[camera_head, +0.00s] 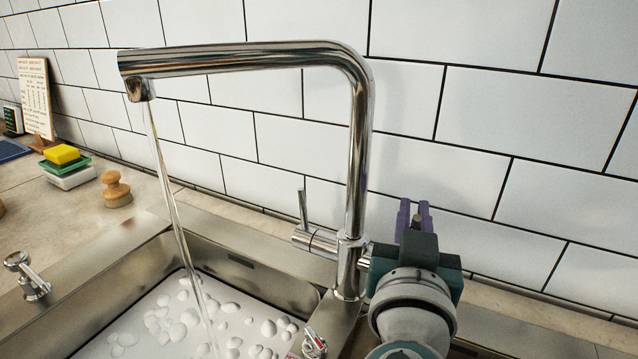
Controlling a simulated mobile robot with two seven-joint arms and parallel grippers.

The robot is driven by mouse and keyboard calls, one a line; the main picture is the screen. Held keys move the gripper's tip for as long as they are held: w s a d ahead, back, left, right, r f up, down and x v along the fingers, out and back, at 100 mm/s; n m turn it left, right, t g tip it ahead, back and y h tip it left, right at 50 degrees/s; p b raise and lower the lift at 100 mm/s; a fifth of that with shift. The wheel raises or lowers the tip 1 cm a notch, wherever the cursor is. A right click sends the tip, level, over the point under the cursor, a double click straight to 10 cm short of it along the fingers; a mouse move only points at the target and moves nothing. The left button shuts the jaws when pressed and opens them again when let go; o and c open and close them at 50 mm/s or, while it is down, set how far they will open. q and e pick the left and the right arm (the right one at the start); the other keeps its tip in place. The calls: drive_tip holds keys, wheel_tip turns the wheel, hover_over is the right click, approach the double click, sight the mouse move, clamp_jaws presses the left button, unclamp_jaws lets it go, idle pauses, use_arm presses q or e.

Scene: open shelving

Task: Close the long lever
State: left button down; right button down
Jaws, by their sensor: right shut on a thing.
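A tall chrome faucet (358,150) stands at the back of the sink, and a stream of water (170,185) runs from its spout. A slim upright lever (303,208) sits on the left side of its body. On the right side a short chrome stub (364,260) runs in behind my right gripper. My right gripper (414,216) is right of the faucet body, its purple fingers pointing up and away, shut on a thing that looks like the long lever. The gripper body hides most of that lever. My left gripper is out of view.
The steel sink (130,275) holds water with several white foam blobs. A wooden brush (116,190) and yellow sponge (62,154) lie on the counter. A tiled wall (540,120) stands close behind.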

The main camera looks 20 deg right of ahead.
idle(0.4)
drive_tip(key=shift+w+d+r+g+y+p, duration=0.15)
drive_tip(key=shift+w+d+g+y+p, duration=0.25)
drive_tip(key=shift+d+g+p, duration=0.15)
drive_tip(key=shift+w+d+f+m+g+y+p, duration=0.45)
drive_tip(key=shift+w+d+g+y, duration=0.1)
drive_tip(key=shift+g+y, duration=0.25)
drive_tip(key=c, duration=0.9)
unclamp_jaws()
